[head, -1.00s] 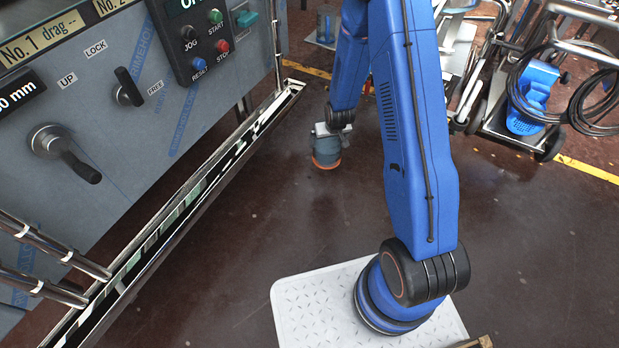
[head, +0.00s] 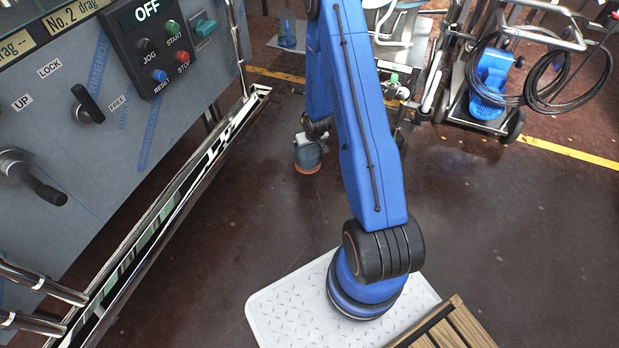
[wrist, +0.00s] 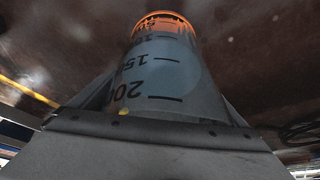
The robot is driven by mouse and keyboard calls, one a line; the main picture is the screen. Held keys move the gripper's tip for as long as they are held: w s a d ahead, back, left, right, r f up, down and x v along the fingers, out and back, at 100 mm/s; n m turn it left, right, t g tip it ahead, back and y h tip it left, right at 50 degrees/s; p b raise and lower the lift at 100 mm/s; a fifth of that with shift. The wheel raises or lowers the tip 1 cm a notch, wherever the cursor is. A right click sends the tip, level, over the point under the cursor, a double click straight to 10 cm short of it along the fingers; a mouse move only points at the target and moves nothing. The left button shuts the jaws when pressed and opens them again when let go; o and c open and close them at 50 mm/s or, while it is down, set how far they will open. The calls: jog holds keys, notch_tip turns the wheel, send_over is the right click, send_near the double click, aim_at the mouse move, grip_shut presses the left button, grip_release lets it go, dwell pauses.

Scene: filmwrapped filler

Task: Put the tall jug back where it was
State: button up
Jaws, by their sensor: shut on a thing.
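My gripper (head: 306,142) hangs at the end of my blue arm, above the dark floor beyond my white base plate. In the wrist view my gripper (wrist: 160,130) is shut on a grey, clear-looking graduated jug (wrist: 165,75) with dark marks and an orange end. The jug also shows small in the head view (head: 308,158), with its orange end pointing down. It seems roughly upright; its handle and spout are hidden. A bluish cylindrical vessel (head: 287,32) stands on a pale teal mat (head: 284,46) on the floor at the back.
A grey machine (head: 110,110) with a control panel reading OFF fills the left, with a metal-edged trough (head: 165,215) along its foot. A cart (head: 490,110) with black hose stands at back right. A yellow line (head: 565,150) crosses the floor. A slatted wooden thing (head: 455,328) is at lower right.

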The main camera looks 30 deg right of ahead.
jog(key=shift+s+d+f, duration=0.1)
jog(key=shift+d+f, duration=0.1)
jog(key=shift+f, duration=1.55)
jog(key=shift+w+d+f, duration=0.1)
jog(key=shift+d+f, duration=0.05)
jog(key=shift+f, duration=1.6)
jog(key=shift+s+d+f, duration=0.1)
jog(key=shift+d+f, duration=0.1)
jog(key=shift+f, duration=1.55)
jog(key=o, duration=1.7)
jog(key=shift+f, duration=0.1)
